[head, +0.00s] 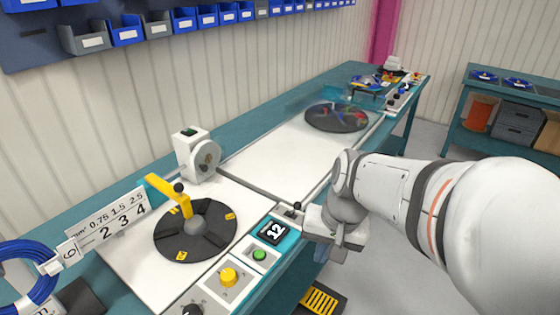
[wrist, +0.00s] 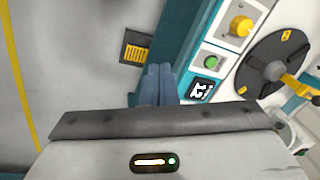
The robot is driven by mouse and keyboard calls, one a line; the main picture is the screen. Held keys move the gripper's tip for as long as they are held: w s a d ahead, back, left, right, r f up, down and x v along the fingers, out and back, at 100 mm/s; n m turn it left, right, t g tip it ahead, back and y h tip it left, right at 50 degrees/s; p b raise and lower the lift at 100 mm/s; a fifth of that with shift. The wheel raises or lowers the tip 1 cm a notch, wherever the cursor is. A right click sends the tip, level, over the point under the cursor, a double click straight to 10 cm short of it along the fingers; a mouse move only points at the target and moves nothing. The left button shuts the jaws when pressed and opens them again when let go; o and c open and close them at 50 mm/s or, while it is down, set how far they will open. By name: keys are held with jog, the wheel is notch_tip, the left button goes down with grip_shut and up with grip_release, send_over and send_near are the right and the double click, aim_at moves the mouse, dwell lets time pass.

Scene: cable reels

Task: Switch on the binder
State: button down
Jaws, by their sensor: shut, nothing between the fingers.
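No part in view is readably marked as the binder. My gripper (head: 308,222) is at the panel's right end, close to the lever. In the wrist view its blue-grey fingers (wrist: 158,72) are together and empty, beside the panel; contact cannot be told.
A dark turntable (head: 195,231) with a yellow arm stands left of the panel. A white machine (head: 197,156) stands behind it. A second turntable (head: 337,117) and several controls (head: 400,97) are farther along the table. A yellow-slotted pedal (head: 320,299) lies on the floor.

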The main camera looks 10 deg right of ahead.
jog(key=w+d+f+m+t+y, duration=0.2)
jog(key=w+d+f+m+y, duration=0.2)
jog(key=w+d+m, duration=0.3)
jog(key=w+d+f+m+t+y+b, duration=0.1)
jog(key=w+d+f+m+t+y, duration=0.2)
jog(key=m, duration=1)
jog(key=w+d+f, duration=0.2)
jog(key=w+d, duration=0.3)
jog(key=w, duration=0.2)
jog(key=shift+w+d+m+t+y, duration=0.3)
jog(key=shift+w+y, duration=0.1)
send_near(297, 206)
jog(key=shift+w+a+f+p, duration=0.15)
jog(key=shift+w+a+f, duration=0.4)
jog(key=shift+f, duration=0.35)
jog(key=shift+w+a+f+p, duration=0.1)
jog(key=shift+w+a+f, duration=0.25)
jog(key=shift+w+f, duration=0.4)
jog(key=shift+w+a+f+p, duration=0.15)
jog(key=shift+w+a+f, duration=0.35)
jog(key=shift+f, duration=0.5)
jog(key=shift+d+r, duration=0.1)
